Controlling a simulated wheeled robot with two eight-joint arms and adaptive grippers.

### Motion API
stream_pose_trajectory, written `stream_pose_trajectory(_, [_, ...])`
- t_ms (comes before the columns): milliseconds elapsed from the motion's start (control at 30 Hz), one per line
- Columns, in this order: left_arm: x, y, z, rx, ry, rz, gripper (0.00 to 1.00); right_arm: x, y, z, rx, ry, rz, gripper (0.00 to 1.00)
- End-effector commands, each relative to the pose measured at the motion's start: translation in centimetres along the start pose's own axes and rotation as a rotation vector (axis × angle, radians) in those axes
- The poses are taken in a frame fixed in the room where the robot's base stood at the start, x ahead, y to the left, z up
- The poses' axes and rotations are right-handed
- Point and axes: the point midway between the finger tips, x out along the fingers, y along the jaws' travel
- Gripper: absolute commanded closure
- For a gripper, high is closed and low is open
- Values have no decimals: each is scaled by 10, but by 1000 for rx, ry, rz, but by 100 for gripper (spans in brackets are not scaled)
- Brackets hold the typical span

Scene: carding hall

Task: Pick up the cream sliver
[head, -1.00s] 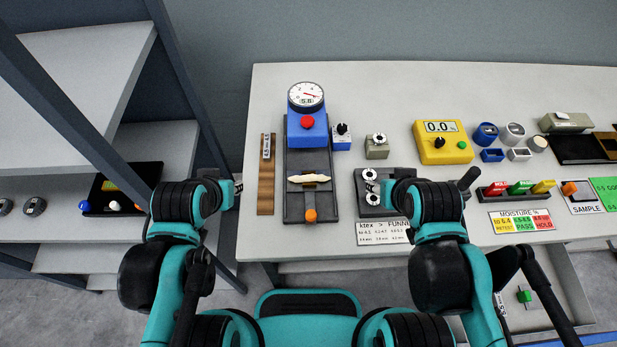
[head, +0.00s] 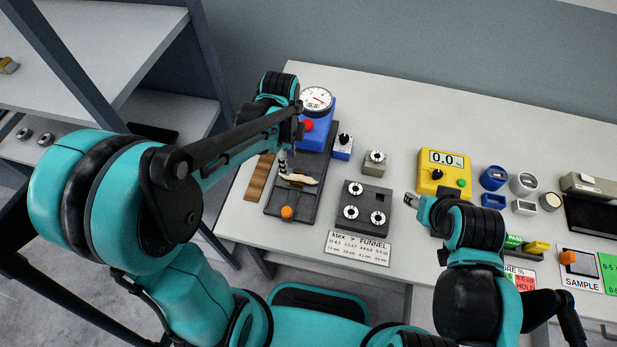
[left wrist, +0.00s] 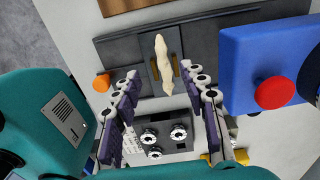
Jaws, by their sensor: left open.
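The cream sliver (head: 302,180) lies across the dark base plate (head: 274,207) of the blue gauge stand (head: 325,122). It also shows in the left wrist view (left wrist: 163,62), long and thin, over a recess with brass-coloured edges. My left gripper (head: 284,164) is above the sliver's left end in the head view, partly hidden by its own arm. In the left wrist view the left gripper's fingers (left wrist: 163,84) are apart, one to each side of the sliver's line, with nothing between them in grip. My right gripper (head: 411,200) is near the yellow meter, too small to read.
A red button (left wrist: 275,92) on the blue housing is close to the left gripper's right finger. An orange knob (head: 287,212) is at the plate's front. A grey block with dials (head: 358,196) and a yellow meter (head: 442,172) stand to the right.

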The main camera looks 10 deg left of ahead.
Motion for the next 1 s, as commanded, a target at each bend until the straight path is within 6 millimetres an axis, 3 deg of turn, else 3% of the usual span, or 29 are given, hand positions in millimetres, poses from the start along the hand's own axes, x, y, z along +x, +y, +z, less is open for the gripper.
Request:
stream_pose_trajectory(367, [40, -2, 3, 9, 0, 3, 57, 13, 0, 9, 0, 0, 0, 54])
stream_pose_trajectory(600, [75, -5, 7, 8, 0, 3, 57, 25, 0, 18, 0, 0, 0, 54])
stream_pose_trajectory(833, [77, -4, 7, 8, 0, 2, 57, 25, 0, 18, 0, 0, 0, 54])
stream_pose_trajectory(867, [77, -5, 7, 8, 0, 2, 60, 25, 0, 18, 0, 0, 0, 54])
stream_pose_trajectory(1000, [77, -4, 7, 8, 0, 2, 96, 25, 0, 18, 0, 0, 0, 54])
